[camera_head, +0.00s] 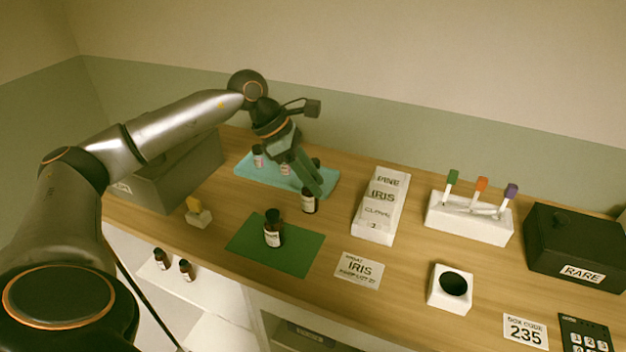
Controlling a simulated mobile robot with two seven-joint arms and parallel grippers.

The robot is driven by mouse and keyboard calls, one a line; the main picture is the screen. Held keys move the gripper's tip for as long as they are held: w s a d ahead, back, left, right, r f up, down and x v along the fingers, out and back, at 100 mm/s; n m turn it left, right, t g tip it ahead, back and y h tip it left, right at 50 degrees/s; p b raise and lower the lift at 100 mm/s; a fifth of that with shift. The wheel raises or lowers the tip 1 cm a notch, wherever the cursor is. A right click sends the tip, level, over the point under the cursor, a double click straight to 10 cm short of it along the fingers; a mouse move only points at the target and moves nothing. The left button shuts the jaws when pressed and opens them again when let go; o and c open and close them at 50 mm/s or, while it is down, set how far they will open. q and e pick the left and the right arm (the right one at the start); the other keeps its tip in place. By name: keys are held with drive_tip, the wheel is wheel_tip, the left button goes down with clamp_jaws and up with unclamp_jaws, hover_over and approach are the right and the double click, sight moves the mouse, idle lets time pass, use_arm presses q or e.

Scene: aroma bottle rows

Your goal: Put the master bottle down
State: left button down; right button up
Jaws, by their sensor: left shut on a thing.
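My left gripper (312,184) reaches down from above and is shut on a dark bottle with a white label (309,203). The held bottle is upright at the front right corner of the teal mat (327,178); I cannot tell whether its base touches anything. Another dark labelled bottle (273,232) stands upright on the green mat (300,252), in front and to the left of the held one. Several small bottles (258,156) stand on the teal mat, partly hidden by my gripper. My right gripper is not in view.
A white block with name labels (382,203) stands right of the held bottle. An IRIS card (359,269), a white holder with a round hole (450,287), a stand with coloured sticks (468,220) and a black RARE box (577,243) lie further right. A grey box (165,180) stands left.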

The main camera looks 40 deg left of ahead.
use_arm(q)
drive_tip(key=shift+f, duration=0.45)
drive_tip(key=shift+f, duration=0.1)
drive_tip(key=c, duration=1.1)
unclamp_jaws()
drive_tip(key=shift+f, duration=0.15)
drive_tip(key=o, duration=0.5)
